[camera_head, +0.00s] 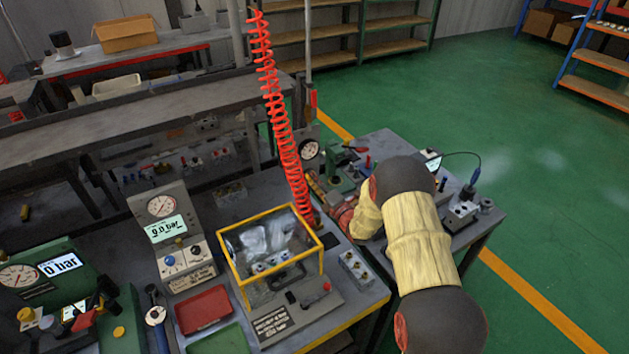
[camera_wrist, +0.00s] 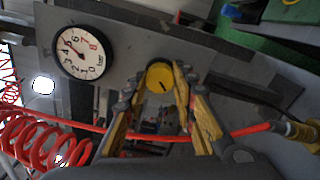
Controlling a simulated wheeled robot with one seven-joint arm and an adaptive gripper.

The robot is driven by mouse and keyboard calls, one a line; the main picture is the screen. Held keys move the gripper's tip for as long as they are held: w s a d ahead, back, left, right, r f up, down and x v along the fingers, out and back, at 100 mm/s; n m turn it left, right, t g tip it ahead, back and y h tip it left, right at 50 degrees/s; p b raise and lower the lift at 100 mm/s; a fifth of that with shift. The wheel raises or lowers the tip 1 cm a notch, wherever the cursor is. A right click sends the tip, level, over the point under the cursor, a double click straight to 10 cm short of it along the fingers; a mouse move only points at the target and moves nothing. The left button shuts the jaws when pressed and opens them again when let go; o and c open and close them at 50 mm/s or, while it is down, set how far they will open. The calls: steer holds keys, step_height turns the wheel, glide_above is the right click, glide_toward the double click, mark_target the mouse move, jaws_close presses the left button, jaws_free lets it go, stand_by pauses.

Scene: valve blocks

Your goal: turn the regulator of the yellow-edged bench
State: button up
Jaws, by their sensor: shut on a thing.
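The regulator shows in the wrist view as a round yellow knob (camera_wrist: 160,77) with a dark mark on its face, on a grey plate. My gripper (camera_wrist: 163,76) has its yellow-and-grey fingers on either side of the knob, shut on it. A round white pressure gauge (camera_wrist: 85,52) with red and black numbers is left of the knob; it also shows in the head view (camera_head: 308,150). The yellow-edged bench (camera_head: 350,322) is at the lower middle of the head view. My arm reaches across its right side and hides the gripper and knob there.
A red coiled hose (camera_head: 280,110) hangs behind the bench; it also shows beside my gripper (camera_wrist: 40,138). A yellow-framed clear box (camera_head: 270,245), a red tray (camera_head: 203,309) and a gauge stand (camera_head: 172,235) occupy the bench. Green floor (camera_head: 480,110) is open beyond.

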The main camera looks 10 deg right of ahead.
steer(key=shift+f, duration=0.1)
steer(key=o, duration=1.2)
steer(key=shift+c, duration=0.2)
steer(key=v, duration=1.2)
steer(key=shift+d, duration=0.1)
